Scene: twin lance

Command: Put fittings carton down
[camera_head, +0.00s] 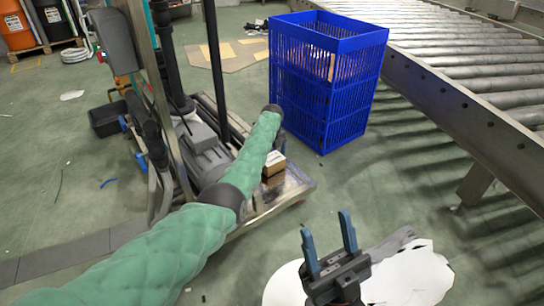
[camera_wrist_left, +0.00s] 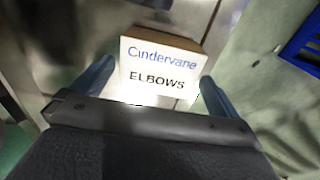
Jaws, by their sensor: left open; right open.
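The fittings carton (camera_wrist_left: 160,66) is a small brown box with a white face printed "Cindervane ELBOWS", in the left wrist view. My left gripper (camera_wrist_left: 153,82) is open, one blue finger on each side of the carton; I cannot tell whether either finger touches it. In the head view, small cartons (camera_head: 274,163) show beside my green-sleeved left arm, low on the metal cart platform.
The metal cart platform (camera_head: 298,186) carries machinery and uprights on its left. A blue slatted crate (camera_head: 325,85) stands behind it, beside a roller conveyor (camera_head: 480,75) on the right. A black bin (camera_head: 106,119) is at left.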

